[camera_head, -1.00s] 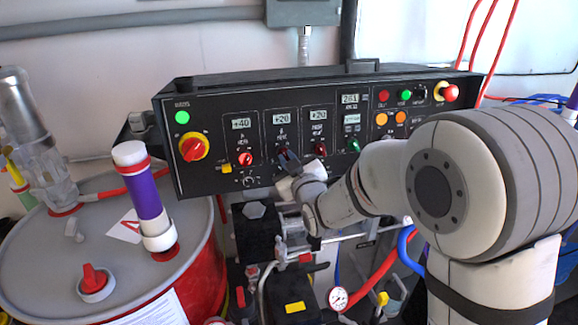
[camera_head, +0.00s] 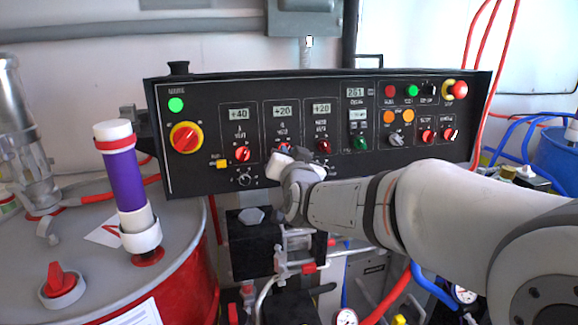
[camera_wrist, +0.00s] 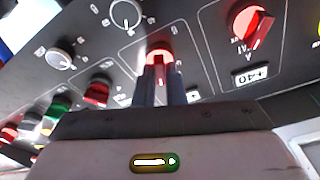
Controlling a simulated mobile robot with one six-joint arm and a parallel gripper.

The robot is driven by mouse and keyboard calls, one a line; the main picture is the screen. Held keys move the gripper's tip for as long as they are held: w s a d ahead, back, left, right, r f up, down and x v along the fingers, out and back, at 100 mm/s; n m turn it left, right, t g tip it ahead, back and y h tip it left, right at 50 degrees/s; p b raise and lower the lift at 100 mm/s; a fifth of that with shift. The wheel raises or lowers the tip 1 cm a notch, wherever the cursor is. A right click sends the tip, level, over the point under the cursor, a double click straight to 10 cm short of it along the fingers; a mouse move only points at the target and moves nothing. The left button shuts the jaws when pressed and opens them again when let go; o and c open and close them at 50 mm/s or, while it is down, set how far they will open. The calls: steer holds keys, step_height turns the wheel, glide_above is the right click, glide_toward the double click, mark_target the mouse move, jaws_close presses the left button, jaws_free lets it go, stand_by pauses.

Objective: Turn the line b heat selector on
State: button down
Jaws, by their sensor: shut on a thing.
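The line b heat selector is a red knob (camera_wrist: 158,55) on the black control panel (camera_head: 190,120), under the middle-left +20 display (camera_head: 282,110). My gripper (camera_wrist: 160,72) is shut on this knob, with one dark finger on each side of it. In the head view my gripper (camera_head: 284,153) is up against the panel and covers most of the knob. The knob's exact pointing direction is hard to read between the fingers. The red A heat knob (camera_head: 242,154) is just to the left, under a +40 display (camera_head: 239,113).
A small selector (camera_head: 244,179) is below left. A large red-yellow main switch (camera_head: 186,138) is at the panel's left. A red drum (camera_head: 190,270) stands at front left.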

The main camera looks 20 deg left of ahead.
steer(key=shift+m+b, duration=0.35)
steer(key=shift+m, duration=0.35)
steer(key=shift+h, duration=0.3)
steer(key=c, duration=1.5)
jaws_free()
steer(key=v, duration=0.7)
steer(key=shift+s+d, duration=0.15)
steer(key=shift+s, duration=0.2)
